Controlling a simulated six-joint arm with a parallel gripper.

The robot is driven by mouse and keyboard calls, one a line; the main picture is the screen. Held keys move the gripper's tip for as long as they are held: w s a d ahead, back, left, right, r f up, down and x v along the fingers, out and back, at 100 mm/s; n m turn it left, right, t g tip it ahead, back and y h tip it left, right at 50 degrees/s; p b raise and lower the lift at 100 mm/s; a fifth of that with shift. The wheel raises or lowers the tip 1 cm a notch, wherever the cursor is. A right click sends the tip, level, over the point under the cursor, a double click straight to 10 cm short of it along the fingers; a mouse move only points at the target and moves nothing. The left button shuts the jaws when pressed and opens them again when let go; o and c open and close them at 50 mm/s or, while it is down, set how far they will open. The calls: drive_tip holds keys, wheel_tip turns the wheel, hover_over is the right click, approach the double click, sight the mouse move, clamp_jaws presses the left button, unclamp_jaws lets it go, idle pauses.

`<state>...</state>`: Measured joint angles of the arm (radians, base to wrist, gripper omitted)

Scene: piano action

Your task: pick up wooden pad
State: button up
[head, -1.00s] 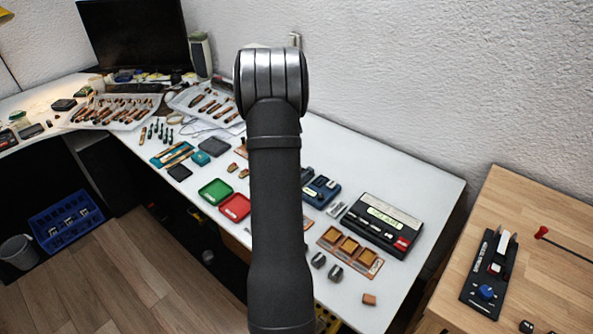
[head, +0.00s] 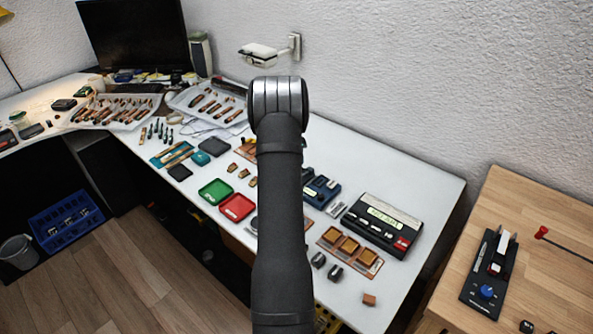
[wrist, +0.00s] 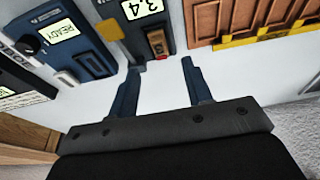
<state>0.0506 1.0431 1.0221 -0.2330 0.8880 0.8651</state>
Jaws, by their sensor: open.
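Several small brown wooden blocks, which may be pads, lie on the white table in the head view: a few near the green and red trays (head: 233,167) and a single block (head: 369,299) at the front edge. I cannot tell which one is the wooden pad. In the head view my arm hides the gripper.
The head view shows a green tray (head: 215,191), a red tray (head: 237,207), a wooden holder with square compartments (head: 350,246) and a black device (head: 384,225). The wrist view shows a brown wooden tray (wrist: 270,20) and a blue device reading READY (wrist: 85,55).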

drive_tip(key=shift+x, duration=2.7)
drive_tip(key=shift+s+a, duration=0.1)
clamp_jaws()
